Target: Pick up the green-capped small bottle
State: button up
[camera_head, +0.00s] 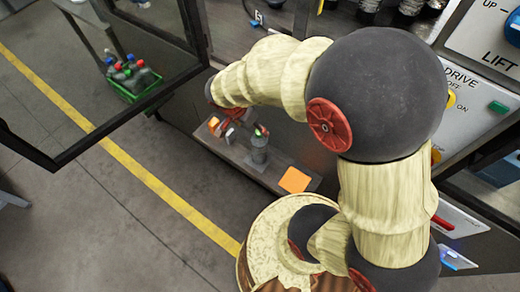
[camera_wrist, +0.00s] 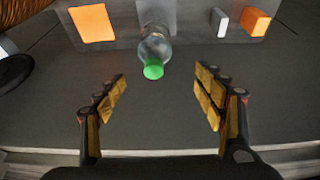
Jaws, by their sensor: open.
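In the wrist view, the small clear bottle (camera_wrist: 155,45) with a green cap (camera_wrist: 153,71) stands on a grey shelf, its cap toward my gripper. It also shows in the head view (camera_head: 259,153), below my wrist. My gripper (camera_wrist: 160,95) is open and empty, with yellow-padded fingers spread to the left and right. The bottle lies beyond the fingertips, roughly centred between them, and nothing is touching it. In the head view my gripper (camera_head: 238,120) is partly hidden by my arm and lies close to the bottle's upper left.
An orange flat square (camera_wrist: 92,23), a small white block (camera_wrist: 220,22) and an orange block (camera_wrist: 256,21) flank the bottle. In the head view, a green crate (camera_head: 140,91) of several capped bottles appears behind an open framed door (camera_head: 107,130). A control panel (camera_head: 470,90) stands right.

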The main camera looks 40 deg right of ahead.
aim_at(255, 138)
jog(key=f+m, duration=0.1)
jog(key=f, duration=0.2)
jog(key=d+f+m, duration=0.1)
jog(key=f, duration=0.2)
jog(key=d+f+b, duration=0.1)
jog(key=f, duration=0.3)
jog(key=shift+m+g+h, duration=0.3)
jog(key=shift+m+h, duration=0.1)
jog(key=b+x, duration=0.1)
jog(key=x, duration=0.4)
jog(key=shift+s+d+f+b, duration=0.15)
jog(key=shift+s+f+b, duration=0.05)
jog(key=shift+f+b, duration=0.15)
jog(key=shift+c, duration=1.1)
jog(key=c, duration=1.5)
jog(key=shift+c, duration=0.5)
